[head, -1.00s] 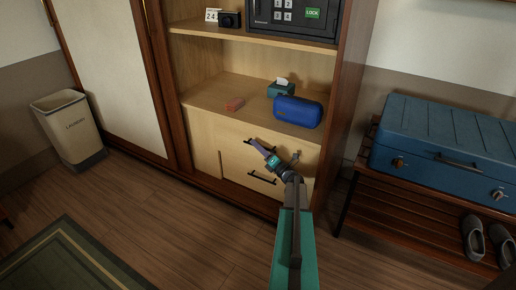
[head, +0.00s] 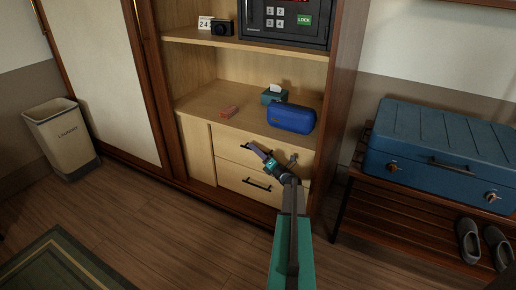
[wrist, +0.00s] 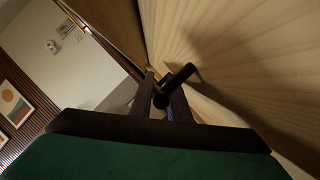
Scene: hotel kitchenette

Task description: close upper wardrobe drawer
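The upper drawer (head: 232,139) is a pale wood front low in the wardrobe, above the lower drawer (head: 232,174). How far it stands out is hard to tell. My gripper (head: 259,154) is at the upper drawer's dark bar handle (head: 248,147) and hides part of it. In the wrist view, the black handle (wrist: 182,76) lies at my gripper's two fingers (wrist: 161,92), with its rounded end between them. Whether the fingers press on it cannot be told. The pale drawer front fills the right side of that view.
A luggage rack (head: 362,197) with a blue suitcase (head: 440,150) stands right. A laundry bin (head: 62,138) stands left. The floor before the wardrobe is clear.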

